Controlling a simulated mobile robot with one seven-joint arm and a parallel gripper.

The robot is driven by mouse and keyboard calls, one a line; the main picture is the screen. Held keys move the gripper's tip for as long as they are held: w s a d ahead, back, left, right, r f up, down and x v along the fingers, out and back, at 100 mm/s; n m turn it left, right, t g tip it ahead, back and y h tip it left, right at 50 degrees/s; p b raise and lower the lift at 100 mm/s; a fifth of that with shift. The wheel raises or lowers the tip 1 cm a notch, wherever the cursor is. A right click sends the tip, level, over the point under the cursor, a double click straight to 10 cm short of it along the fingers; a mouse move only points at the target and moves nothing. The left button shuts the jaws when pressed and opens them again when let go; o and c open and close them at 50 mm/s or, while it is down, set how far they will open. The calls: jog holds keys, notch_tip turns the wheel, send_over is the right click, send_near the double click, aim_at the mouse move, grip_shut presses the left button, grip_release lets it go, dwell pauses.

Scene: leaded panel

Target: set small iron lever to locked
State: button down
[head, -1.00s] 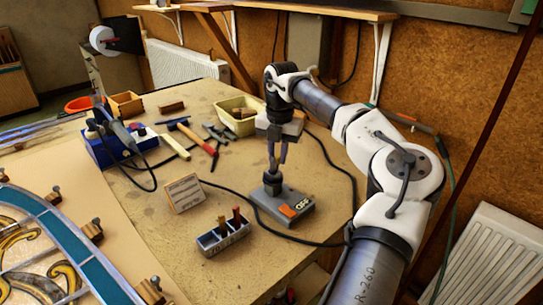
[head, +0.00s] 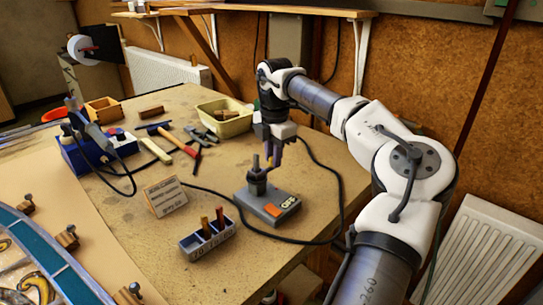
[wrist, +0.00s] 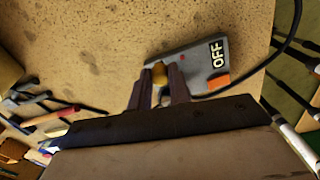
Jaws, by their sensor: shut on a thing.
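A grey box (head: 272,208) marked OFF, with an orange patch, sits on the workbench. A dark round post (head: 257,183) stands at its back left corner. My gripper (head: 268,160) points down beside the top of the post. In the wrist view, my gripper (wrist: 160,92) has its two fingers on either side of a small yellow tip (wrist: 160,73), which appears to be the lever's end, and is shut on it. The OFF marking shows on the box (wrist: 192,65) in the wrist view. The rest of the lever is hidden by the fingers. I see no marking that reads locked.
A small card (head: 165,196) and a grey holder with sticks (head: 207,240) stand left of the box. A black cable runs around the box. The bench's front middle is bare.

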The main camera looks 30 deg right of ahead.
dwell(0.4)
jog(key=c, duration=1.3)
grip_release()
jog(key=shift+r, duration=0.1)
notch_tip(320, 180, up, 14)
jog(key=shift+s+b, duration=0.3)
jog(key=shift+b, duration=0.1)
jog(key=shift+d, duration=0.1)
